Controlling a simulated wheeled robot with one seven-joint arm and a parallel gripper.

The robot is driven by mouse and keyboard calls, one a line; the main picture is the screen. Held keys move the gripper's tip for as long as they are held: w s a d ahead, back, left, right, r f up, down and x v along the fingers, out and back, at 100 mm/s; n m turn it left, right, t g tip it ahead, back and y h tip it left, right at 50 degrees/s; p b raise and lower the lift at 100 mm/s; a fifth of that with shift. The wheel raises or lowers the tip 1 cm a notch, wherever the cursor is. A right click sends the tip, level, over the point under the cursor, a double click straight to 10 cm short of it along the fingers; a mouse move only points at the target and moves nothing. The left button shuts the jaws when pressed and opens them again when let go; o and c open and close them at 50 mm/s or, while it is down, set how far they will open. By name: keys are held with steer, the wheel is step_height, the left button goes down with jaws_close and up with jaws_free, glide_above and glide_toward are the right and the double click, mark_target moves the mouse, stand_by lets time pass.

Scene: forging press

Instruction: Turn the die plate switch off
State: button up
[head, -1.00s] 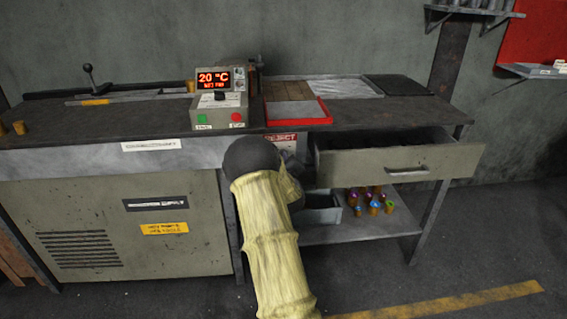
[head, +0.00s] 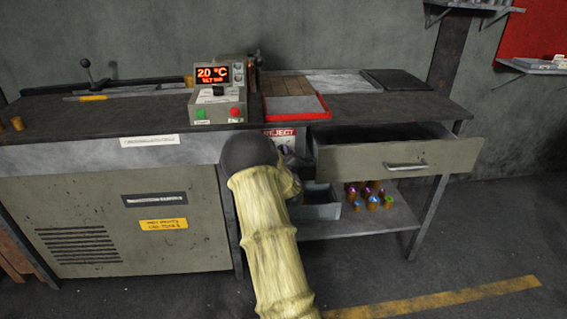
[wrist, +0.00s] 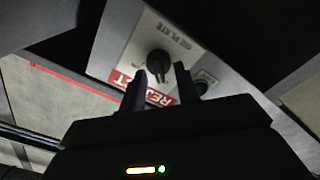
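The die plate switch (wrist: 158,62) is a round black knob on a pale panel (wrist: 190,50) lettered "DIE PLATE" in the wrist view. My gripper (wrist: 158,84) is open, with its two dark fingers apart and nothing between the tips. The knob shows just beyond and between the fingertips; I cannot tell whether they touch it. A second, smaller dark round part (wrist: 205,82) sits beside the right finger. In the head view my arm hides the knob, and my gripper (head: 290,158) is partly visible below the bench front.
A red "REJECT" label (head: 281,132) is beside my arm. A control box (head: 219,95) showing 20 °C and a red tray (head: 297,107) stand on the bench. An open drawer (head: 400,157) juts out to the right. A grey bin (head: 318,203) and several coloured pieces occupy the lower shelf (head: 360,225).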

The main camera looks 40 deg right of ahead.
steer(key=v, duration=1.7)
steer(key=shift+s+p, duration=0.2)
steer(key=shift+p, duration=0.25)
steer(key=a+f+m+g+y, duration=0.35)
steer(key=a+g+y, duration=0.25)
steer(key=a, duration=0.9)
steer(key=s+a+r+g+y, duration=0.2)
steer(key=s+a+g+y, duration=0.35)
steer(key=s+a, duration=0.9)
step_height(320, 180, up, 29)
steer(key=g+h+p, duration=0.1)
steer(key=h+p, duration=0.1)
steer(key=p, duration=2.7)
steer(key=shift+w+n+p, duration=0.2)
steer(key=shift+n+p, duration=0.15)
steer(key=shift+p, duration=0.05)
